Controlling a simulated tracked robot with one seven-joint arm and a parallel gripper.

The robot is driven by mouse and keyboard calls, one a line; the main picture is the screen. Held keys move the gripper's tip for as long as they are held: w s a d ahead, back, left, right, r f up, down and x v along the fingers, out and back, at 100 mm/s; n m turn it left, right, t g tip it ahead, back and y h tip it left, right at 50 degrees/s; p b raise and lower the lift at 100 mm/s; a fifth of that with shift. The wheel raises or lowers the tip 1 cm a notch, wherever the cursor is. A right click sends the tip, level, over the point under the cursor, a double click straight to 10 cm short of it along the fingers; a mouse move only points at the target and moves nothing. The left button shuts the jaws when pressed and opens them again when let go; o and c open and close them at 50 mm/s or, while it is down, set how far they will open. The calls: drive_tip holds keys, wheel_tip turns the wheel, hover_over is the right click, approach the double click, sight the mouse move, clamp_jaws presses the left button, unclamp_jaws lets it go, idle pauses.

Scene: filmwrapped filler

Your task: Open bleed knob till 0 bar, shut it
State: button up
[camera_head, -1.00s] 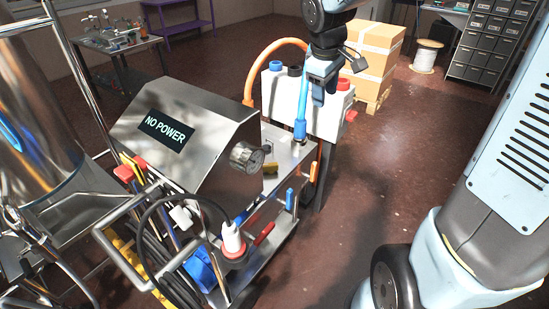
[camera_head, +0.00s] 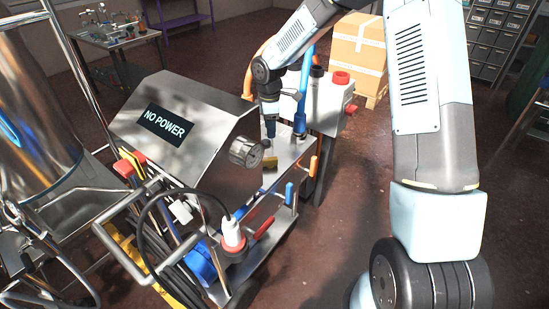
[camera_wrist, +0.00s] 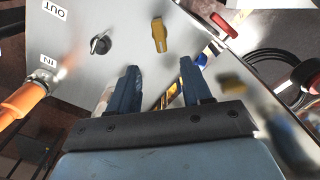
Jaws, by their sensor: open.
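A steel cart with a cabinet (camera_head: 195,150) marked NO POWER stands in the middle of the head view. A round gauge (camera_head: 246,152) is on the cabinet's side, and its reading is too small to make out. In the wrist view a dark knob (camera_wrist: 100,44) and a yellow knob (camera_wrist: 159,34) sit on a steel panel. I cannot tell for certain which is the bleed knob. My gripper (camera_wrist: 160,66) is open and empty, its blue fingers pointing toward the panel and apart from both knobs. In the head view my gripper (camera_head: 270,134) hangs just behind the gauge.
An orange hose (camera_wrist: 22,100) joins the port marked IN. A blue hose (camera_head: 302,90) rises close to the right of my gripper. Cardboard boxes (camera_head: 357,50) stand at the back. The right floor is clear.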

sight(270, 158)
wheel_tip(270, 158, down, 14)
drive_tip(key=shift+a+f, duration=0.15)
drive_tip(key=shift+f, duration=0.05)
idle(0.5)
drive_tip(key=shift+c, duration=0.5)
